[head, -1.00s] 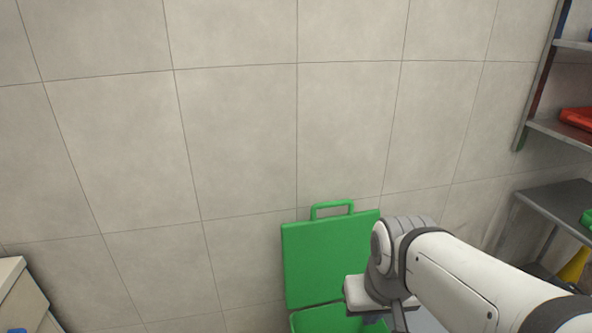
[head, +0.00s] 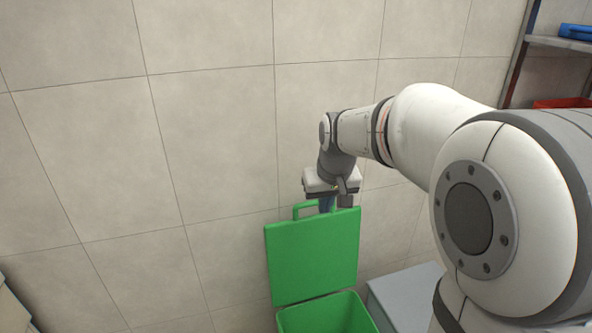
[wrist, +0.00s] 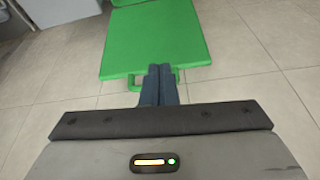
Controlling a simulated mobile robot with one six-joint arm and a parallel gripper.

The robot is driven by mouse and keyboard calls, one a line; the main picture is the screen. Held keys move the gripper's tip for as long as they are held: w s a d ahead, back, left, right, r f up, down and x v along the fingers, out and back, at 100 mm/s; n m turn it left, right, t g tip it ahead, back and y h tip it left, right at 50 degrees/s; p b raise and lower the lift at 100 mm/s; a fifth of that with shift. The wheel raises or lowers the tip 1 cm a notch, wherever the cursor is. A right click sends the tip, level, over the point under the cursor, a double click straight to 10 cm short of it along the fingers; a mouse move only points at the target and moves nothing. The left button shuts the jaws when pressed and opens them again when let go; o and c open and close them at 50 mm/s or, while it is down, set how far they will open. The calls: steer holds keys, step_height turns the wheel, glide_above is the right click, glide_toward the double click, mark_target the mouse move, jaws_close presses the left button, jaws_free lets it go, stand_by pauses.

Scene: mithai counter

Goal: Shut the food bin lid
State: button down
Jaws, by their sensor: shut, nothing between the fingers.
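The green food bin (head: 326,314) stands against the tiled wall at the bottom of the head view, with its mouth open. Its green lid (head: 312,255) stands raised and upright at the back, with a loop handle (head: 297,211) on its top edge. My gripper (head: 328,205) is at the lid's top edge, beside or behind the handle; the lid hides part of the fingers. In the wrist view the shut, empty fingers (wrist: 159,84) reach over the handle (wrist: 176,80) toward the lid (wrist: 155,42). I cannot tell whether they touch it.
A grey box-like surface (head: 404,290) stands right of the bin. A shelf rack (head: 560,42) with a blue item (head: 576,31) and a red tray (head: 562,103) is at the right. The wall (head: 200,150) is close behind the bin. Open floor (wrist: 250,85) shows around the lid.

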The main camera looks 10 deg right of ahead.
steer(key=w+f+n+t+p, duration=0.1)
steer(key=w+f+p, duration=0.1)
steer(key=w, duration=1.8)
steer(key=x, duration=0.3)
steer(key=p+x, duration=0.1)
steer(key=x, duration=0.3)
steer(key=p+x, duration=0.1)
steer(key=x, duration=0.2)
steer(key=shift+w+a+f, duration=0.2)
steer(key=shift+a+f, duration=0.1)
steer(key=shift+s+d+p, duration=0.25)
steer(key=shift+s+p, duration=0.05)
steer(key=shift+s, duration=0.75)
steer(key=shift+s+d+p, duration=0.2)
steer(key=shift+s+p, duration=0.05)
steer(key=shift+s, duration=0.75)
